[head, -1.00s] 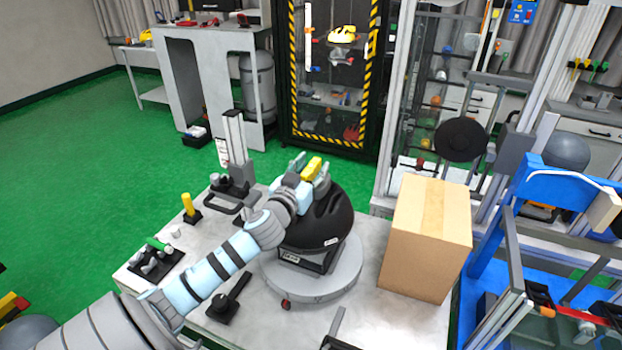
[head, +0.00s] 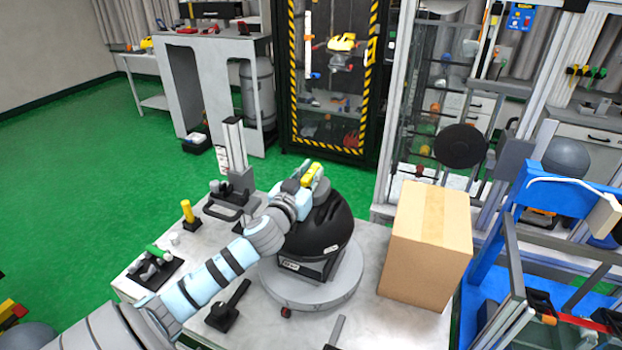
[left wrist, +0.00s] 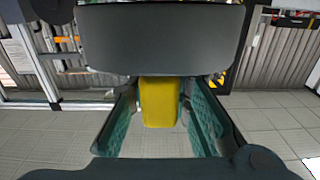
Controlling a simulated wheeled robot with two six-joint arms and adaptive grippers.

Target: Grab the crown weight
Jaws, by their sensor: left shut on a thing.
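The yellow crown weight (head: 312,173) is a small upright block at the top of the black helmet (head: 322,226). My left gripper (head: 308,178) reaches over the helmet from the left and is shut on the weight. In the left wrist view, the yellow block (left wrist: 158,103) sits between the green-padded fingers. Whether the weight still touches the helmet is hidden by the gripper. The helmet rests on a dark stand on a round grey turntable (head: 300,290). My right gripper is not in view.
A cardboard box (head: 428,245) stands on the table right of the turntable. To the left are a yellow cylinder (head: 187,211), a black tray of small parts (head: 150,268) and an upright grey post (head: 235,150). A dark tool (head: 228,308) lies in front.

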